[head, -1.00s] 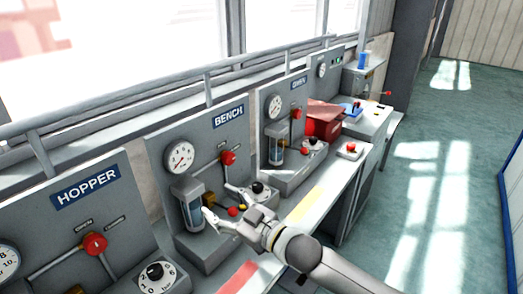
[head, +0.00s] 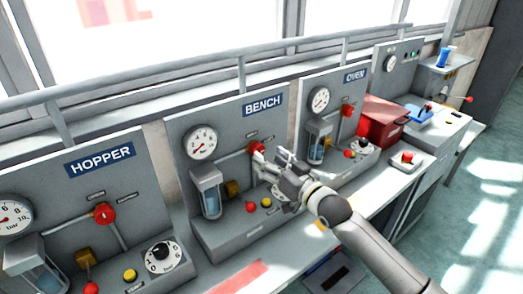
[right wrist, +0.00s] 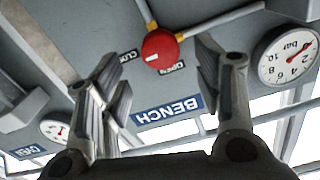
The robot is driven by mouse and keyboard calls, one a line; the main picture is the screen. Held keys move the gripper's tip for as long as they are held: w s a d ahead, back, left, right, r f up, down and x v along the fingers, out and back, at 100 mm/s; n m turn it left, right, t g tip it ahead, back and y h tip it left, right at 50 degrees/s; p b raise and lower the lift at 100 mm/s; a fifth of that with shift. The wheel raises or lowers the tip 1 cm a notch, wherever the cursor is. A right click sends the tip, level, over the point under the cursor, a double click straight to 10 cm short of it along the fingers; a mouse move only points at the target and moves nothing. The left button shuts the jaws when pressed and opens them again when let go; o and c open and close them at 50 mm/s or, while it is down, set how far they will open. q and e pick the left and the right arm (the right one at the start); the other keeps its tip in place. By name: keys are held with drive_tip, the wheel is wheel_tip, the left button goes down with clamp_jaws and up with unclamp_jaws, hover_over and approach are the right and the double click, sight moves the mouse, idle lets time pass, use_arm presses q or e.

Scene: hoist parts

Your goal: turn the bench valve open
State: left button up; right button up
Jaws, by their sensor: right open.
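The bench valve is a round red knob (head: 256,148) on the grey panel under the BENCH sign (head: 263,105). My right gripper (head: 271,161) is open just in front of it and partly covers it in the head view. In the right wrist view the red knob (right wrist: 160,48) shows between the two spread fingers (right wrist: 158,64), with no clear contact. A small white mark is on the knob. The OPEN and CLOSED labels beside it appear upside down there, as does the BENCH sign (right wrist: 168,112). My left gripper is not in view.
The bench gauge (head: 202,142), a glass cylinder (head: 207,191) and a yellow button (head: 266,202) are near the valve. The HOPPER panel (head: 130,185) stands left, with its own red knob (head: 104,213). A red box (head: 383,122) is at the right. A rail runs behind.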

drive_tip(key=shift+x, duration=2.35)
drive_tip(key=shift+c, duration=0.4)
drive_tip(key=c, duration=0.9)
